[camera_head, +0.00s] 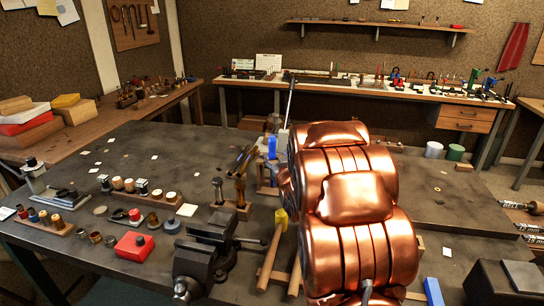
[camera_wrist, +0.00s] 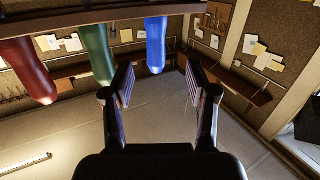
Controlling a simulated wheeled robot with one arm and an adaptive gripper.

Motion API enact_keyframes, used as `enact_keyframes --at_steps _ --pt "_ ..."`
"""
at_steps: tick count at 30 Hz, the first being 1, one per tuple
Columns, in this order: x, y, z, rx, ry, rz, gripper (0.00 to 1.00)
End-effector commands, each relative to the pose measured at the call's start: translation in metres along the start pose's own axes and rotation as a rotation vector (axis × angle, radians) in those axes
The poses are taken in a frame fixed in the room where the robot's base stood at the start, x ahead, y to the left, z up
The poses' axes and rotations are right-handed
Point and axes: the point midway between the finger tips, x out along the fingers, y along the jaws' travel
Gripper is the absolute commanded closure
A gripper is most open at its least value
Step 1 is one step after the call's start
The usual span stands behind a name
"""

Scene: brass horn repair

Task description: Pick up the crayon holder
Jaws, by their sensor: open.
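I cannot tell for sure which thing is the crayon holder. Two slanted stick-like pieces (camera_head: 241,161) stand near the table's middle, close to a small blue thing (camera_head: 272,148). My gripper (camera_wrist: 160,84) shows in the wrist view, with its two fingers apart and nothing between them.
A black vise (camera_head: 205,258) sits at the table's front. A red box (camera_head: 134,244) and several small parts lie left of it. A long bench (camera_head: 360,88) stands behind. Red, green and blue tapered things (camera_wrist: 97,52) hang in the wrist view.

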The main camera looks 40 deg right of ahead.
Motion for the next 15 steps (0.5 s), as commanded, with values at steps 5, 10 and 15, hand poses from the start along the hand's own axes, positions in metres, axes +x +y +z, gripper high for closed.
enact_keyframes --at_steps 5,10,15 --pt "0.004 0.009 -0.004 0.005 0.054 0.003 0.42" --pt "0.011 0.009 -0.007 0.006 0.064 0.003 0.42" --pt "0.024 0.009 -0.008 0.006 0.063 0.003 0.42"
